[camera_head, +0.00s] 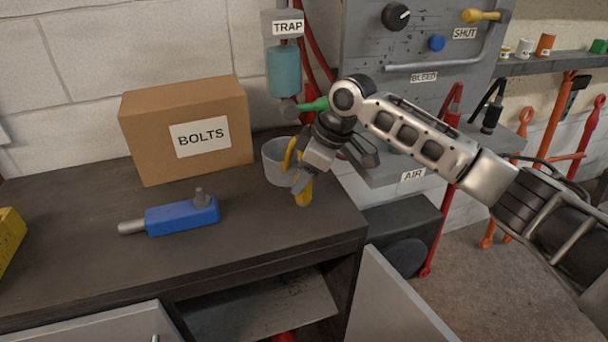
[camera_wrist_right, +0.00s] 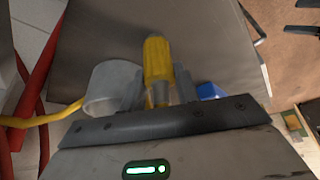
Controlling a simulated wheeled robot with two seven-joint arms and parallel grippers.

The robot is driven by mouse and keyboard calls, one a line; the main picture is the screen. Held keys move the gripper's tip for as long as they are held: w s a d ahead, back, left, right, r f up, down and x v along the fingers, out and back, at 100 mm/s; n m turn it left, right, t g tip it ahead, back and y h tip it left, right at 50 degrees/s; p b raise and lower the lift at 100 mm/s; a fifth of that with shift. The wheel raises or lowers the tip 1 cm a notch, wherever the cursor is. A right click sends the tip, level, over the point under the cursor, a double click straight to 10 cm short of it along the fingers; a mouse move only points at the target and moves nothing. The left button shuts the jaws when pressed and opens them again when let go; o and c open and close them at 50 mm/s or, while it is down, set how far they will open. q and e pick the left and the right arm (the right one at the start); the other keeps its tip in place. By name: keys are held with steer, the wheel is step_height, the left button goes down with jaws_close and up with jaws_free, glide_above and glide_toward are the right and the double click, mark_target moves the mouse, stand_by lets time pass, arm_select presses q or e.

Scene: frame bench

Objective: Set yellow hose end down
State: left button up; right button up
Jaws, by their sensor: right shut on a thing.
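The yellow hose end (camera_head: 304,194) is in my right gripper (camera_head: 300,184), over the right part of the dark bench top. In the right wrist view the yellow hose end (camera_wrist_right: 157,60) stands out between the two fingers of the right gripper (camera_wrist_right: 158,92), which is shut on it. Whether its tip touches the bench I cannot tell. A yellow hose (camera_wrist_right: 45,119) shows at the left of the wrist view. My left gripper is not in view.
A grey pot (camera_head: 275,162) stands close beside the right gripper. A BOLTS box (camera_head: 187,128) and a blue tool (camera_head: 182,215) are on the bench (camera_head: 90,255). The grey panel (camera_head: 365,60) rises behind my arm. Bare bench lies in front of the gripper.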

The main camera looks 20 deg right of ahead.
steer(key=o, duration=1.1)
steer(key=shift+f, duration=0.1)
steer(key=v, duration=1.2)
